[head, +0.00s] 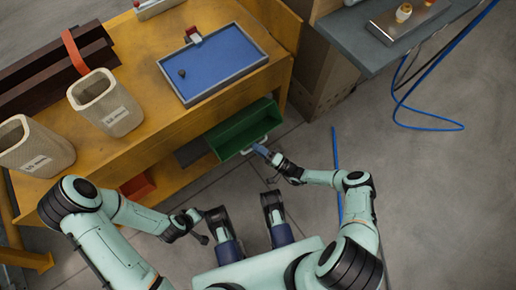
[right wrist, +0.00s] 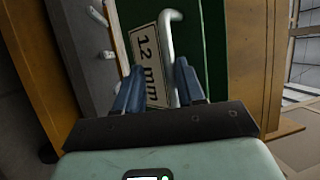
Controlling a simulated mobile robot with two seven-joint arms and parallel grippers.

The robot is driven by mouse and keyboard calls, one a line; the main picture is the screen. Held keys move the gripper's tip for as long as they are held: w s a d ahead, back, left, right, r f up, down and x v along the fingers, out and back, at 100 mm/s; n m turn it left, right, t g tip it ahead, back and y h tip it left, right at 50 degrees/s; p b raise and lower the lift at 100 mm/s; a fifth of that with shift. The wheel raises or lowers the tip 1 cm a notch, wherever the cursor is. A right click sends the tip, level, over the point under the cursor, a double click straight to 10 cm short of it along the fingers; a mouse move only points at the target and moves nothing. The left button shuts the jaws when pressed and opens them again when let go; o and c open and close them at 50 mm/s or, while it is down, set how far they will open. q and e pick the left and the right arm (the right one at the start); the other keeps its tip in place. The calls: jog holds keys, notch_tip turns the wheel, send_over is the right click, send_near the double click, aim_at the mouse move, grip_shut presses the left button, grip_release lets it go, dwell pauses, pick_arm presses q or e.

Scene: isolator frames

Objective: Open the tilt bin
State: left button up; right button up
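The tilt bin is a green bin (head: 243,128) under the wooden bench. In the head view it leans out of the bench front and its inside shows. Its pale handle (head: 255,144) is on the front face. In the right wrist view the green front (right wrist: 215,50) carries a "12 mm" label (right wrist: 146,62) and the handle bar (right wrist: 168,45). My right gripper (right wrist: 158,88) is at this front, blue fingers apart, with the bar between them, nearer the right finger. My left gripper (head: 201,226) hangs away from the bin, left of it; its fingers are too small to read.
The bench (head: 150,70) holds a blue-lined tray (head: 213,66) and two beige bins (head: 105,102). A red bin (head: 137,188) sits low under the bench. A grey table (head: 372,45) stands top right. Blue cable (head: 440,122) lies on open floor at right.

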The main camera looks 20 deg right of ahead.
jog(key=shift+o, duration=0.3)
jog(key=shift+w, duration=0.25)
pick_arm(q)
jog(key=shift+w, duration=0.1)
pick_arm(e)
jog(key=shift+s+d, duration=0.1)
jog(key=shift+s, duration=0.05)
pick_arm(q)
jog(key=shift+w+d+r+t+p, duration=0.2)
jog(key=shift+w+r+t+p, duration=0.3)
jog(key=shift+w+r, duration=0.6)
pick_arm(e)
jog(key=v, duration=1.3)
jog(key=shift+s, duration=0.25)
